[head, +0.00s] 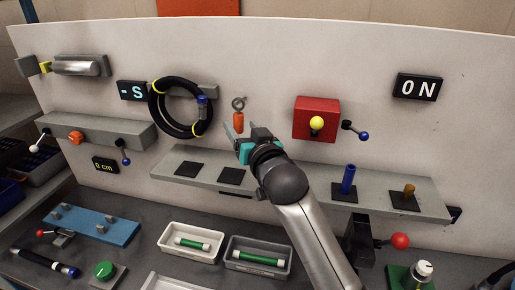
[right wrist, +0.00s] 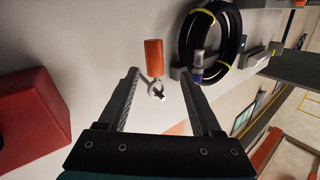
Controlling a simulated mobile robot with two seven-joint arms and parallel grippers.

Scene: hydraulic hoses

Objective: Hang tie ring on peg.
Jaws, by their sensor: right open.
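The tie ring, a small grey ring (head: 239,103) with an orange tag (head: 238,122), hangs against the white panel right of the coiled black hose. In the right wrist view, which is turned over, the ring (right wrist: 157,90) shows at a small metal peg end (right wrist: 161,96), with its orange tag (right wrist: 154,58) beyond. The ring seems to be on the peg, but I cannot tell exactly. My right gripper (head: 247,136) is open just below the tag; in its wrist view the ring lies between the fingers (right wrist: 158,78), with no clear contact. My left gripper is out of view.
The coiled black hose (head: 158,119) with yellow bands hangs left of the tag. A grey shelf (head: 208,174) runs below, above trays (head: 164,251) on the bench.

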